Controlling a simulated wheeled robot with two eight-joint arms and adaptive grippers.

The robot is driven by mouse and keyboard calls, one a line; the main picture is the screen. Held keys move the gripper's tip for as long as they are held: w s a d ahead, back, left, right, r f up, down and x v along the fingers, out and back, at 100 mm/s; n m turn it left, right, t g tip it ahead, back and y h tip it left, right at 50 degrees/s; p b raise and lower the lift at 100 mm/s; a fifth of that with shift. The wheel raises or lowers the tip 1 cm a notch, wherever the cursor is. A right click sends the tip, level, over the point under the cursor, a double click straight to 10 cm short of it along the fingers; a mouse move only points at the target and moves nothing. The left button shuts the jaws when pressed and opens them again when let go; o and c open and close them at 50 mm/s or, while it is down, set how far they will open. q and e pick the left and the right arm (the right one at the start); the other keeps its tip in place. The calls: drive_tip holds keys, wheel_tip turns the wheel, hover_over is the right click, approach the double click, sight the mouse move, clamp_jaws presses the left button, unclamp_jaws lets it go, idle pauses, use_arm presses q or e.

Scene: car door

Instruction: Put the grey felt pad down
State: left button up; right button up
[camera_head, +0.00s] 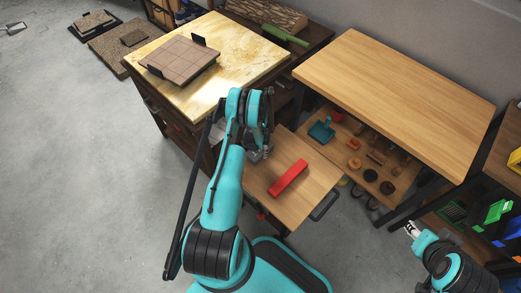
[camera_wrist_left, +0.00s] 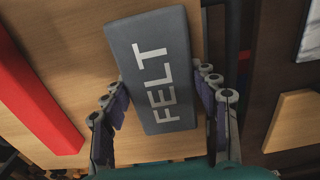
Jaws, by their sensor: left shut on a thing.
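The grey felt pad (camera_wrist_left: 158,72) is a dark grey block with white FELT lettering. In the left wrist view it sits between the two fingers of my left gripper (camera_wrist_left: 163,92), which is shut on it. A wooden board (camera_wrist_left: 85,25) is behind the pad; I cannot tell whether the pad touches it. In the head view my left gripper (camera_head: 259,153) is at the left edge of the small wooden board (camera_head: 283,205), and my arm largely hides the pad. My right gripper (camera_head: 411,229) is at the lower right, empty as far as I see; its fingers are too small to judge.
A red bar (camera_head: 288,178) lies on the small board, right of my left gripper. A tiled slab (camera_head: 180,60) rests on the light worktop (camera_head: 235,40) at upper left. The large wooden tabletop (camera_head: 395,90) is bare. Tools and discs fill the shelf (camera_head: 340,145) below it.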

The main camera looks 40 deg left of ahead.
use_arm(q)
drive_tip(key=shift+f, duration=0.15)
drive_tip(key=o, duration=1.1)
